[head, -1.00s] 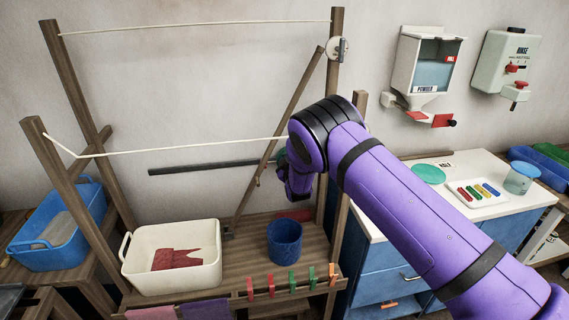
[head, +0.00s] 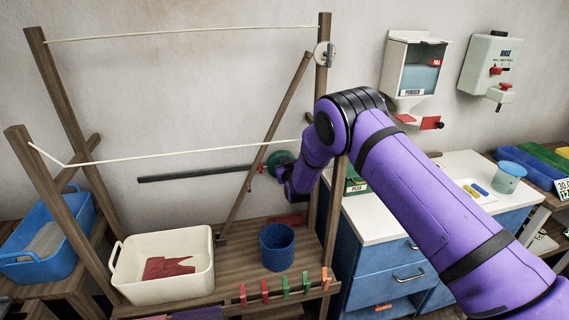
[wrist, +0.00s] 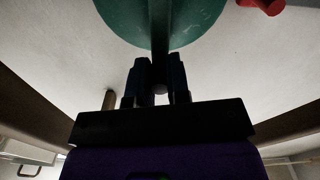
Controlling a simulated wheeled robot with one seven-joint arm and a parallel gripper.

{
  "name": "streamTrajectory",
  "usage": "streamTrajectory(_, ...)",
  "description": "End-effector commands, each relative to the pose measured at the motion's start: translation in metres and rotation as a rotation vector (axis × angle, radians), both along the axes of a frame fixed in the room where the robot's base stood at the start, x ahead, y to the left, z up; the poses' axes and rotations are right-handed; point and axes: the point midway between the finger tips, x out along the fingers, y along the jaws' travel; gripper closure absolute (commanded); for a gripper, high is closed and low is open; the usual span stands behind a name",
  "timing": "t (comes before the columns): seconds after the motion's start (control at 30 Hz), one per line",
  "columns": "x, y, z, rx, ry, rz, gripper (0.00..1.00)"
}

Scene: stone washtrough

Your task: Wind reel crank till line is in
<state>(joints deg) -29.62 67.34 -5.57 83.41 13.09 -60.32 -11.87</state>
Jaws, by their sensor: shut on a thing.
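A green reel disc (head: 281,163) is mounted by the right-hand wooden post, partly hidden behind my gripper. In the wrist view the green disc (wrist: 190,22) fills the top, with a dark crank arm (wrist: 160,40) across it. My gripper (wrist: 160,86) is shut on the crank's handle, whose rounded end shows between the fingers. In the head view my gripper (head: 290,190) is just below and in front of the disc. A pale line (head: 180,152) runs between the front posts, with a bend near the left one. A second line (head: 185,34) runs along the back, nearly straight.
A cream tub (head: 130,285) with red cloth and a blue basket (head: 277,265) stand on the wooden bench. A slanting pole (head: 262,150) and a dark horizontal bar (head: 195,174) are close to my gripper. A white-topped cabinet (head: 385,220) stands right.

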Motion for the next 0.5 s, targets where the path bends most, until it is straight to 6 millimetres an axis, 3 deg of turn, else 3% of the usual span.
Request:
streamTrajectory(0.37, -0.0002, -0.0014, -0.0019, 0.002, 0.004, -0.002, 1.0)
streamTrajectory(0.4, -0.0002, -0.0015, -0.002, 0.002, 0.004, -0.002, 0.76)
streamTrajectory(0.5, -0.0002, -0.0013, -0.0017, 0.001, 0.003, -0.002, 0.58)
